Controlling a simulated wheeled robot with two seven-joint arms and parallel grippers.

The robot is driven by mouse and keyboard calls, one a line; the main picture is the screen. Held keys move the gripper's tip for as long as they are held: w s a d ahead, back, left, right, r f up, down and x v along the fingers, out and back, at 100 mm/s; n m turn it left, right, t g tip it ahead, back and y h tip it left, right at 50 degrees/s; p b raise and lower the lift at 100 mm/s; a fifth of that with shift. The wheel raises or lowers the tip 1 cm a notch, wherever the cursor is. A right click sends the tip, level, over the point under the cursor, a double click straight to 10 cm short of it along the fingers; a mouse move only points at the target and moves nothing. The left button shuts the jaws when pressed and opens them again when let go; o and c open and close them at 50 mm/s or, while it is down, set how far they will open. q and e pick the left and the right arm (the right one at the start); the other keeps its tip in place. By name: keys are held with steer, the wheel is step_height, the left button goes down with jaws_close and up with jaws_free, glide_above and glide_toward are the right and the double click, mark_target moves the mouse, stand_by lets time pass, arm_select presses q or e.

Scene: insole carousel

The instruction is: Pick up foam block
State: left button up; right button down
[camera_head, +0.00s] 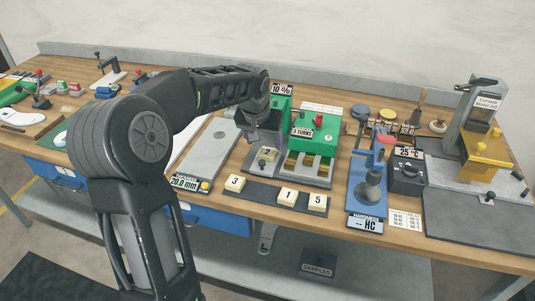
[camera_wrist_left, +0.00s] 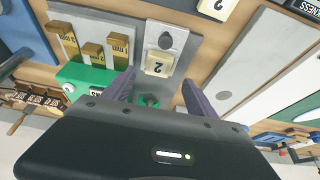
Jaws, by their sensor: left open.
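Cream foam blocks with printed numbers are in view. Block 2 (camera_head: 267,153) sits on the grey plate of the green machine (camera_head: 281,100). Blocks 3 (camera_head: 234,183), one with an unclear number (camera_head: 287,196) and 5 (camera_head: 317,203) rest in a dark tray (camera_head: 261,195) in front. My left gripper (camera_head: 264,136) is above and just behind block 2. In the left wrist view, its open fingers (camera_wrist_left: 158,80) lie to either side of and slightly short of block 2 (camera_wrist_left: 157,63); nothing is between them. My right gripper is not in view.
A green turns machine (camera_head: 316,133) with brass pieces stands right of block 2. Further right are a blue hardness gauge (camera_head: 367,185), a dark temperature box (camera_head: 406,172) and a yellow-grey press (camera_head: 487,146). A flat grey plate (camera_head: 209,149) lies left. A samples bin (camera_head: 317,269) sits below.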

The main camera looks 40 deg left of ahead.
mark_target(267, 152)
arm_select(q)
steer(key=x, duration=0.2)
steer(key=p+x, duration=0.1)
steer(key=x, duration=0.2)
steer(key=shift+d+f, duration=0.2)
stand_by(0.6)
jaws_close()
stand_by(0.6)
steer(key=shift+r, duration=0.1)
step_height(267, 152, up, 10)
steer(key=shift+b, duration=0.35)
stand_by(0.5)
